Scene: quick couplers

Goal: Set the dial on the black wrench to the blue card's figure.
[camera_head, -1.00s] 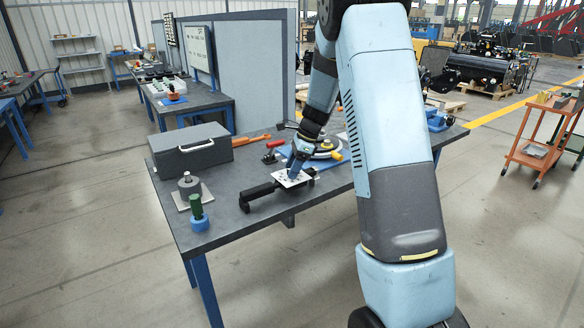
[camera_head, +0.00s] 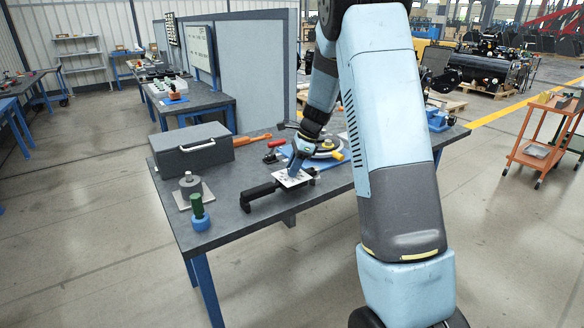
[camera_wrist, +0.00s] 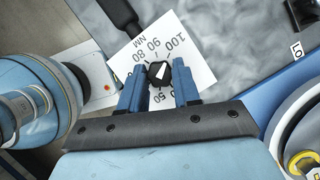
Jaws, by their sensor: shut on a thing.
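The black wrench (camera_head: 262,190) lies on the grey workbench, its handle toward the left. A white scale plate (camera_wrist: 189,52) sits on it, marked NM, with figures such as 80, 90, 100 and 50 readable in the wrist view. At the plate's middle is a black dial knob (camera_wrist: 158,73) with a white pointer mark. The pointer's exact reading is hard to tell. My gripper (camera_wrist: 160,84) has its two blue fingers shut on the knob; in the head view my gripper (camera_head: 294,171) is over the plate. I cannot make out the blue card.
A grey case (camera_head: 190,150), a grey weight (camera_head: 189,184) and a green-and-blue tool (camera_head: 198,212) stand left of the wrench. A round device (camera_wrist: 300,130) is close by my gripper's right. The bench front is clear.

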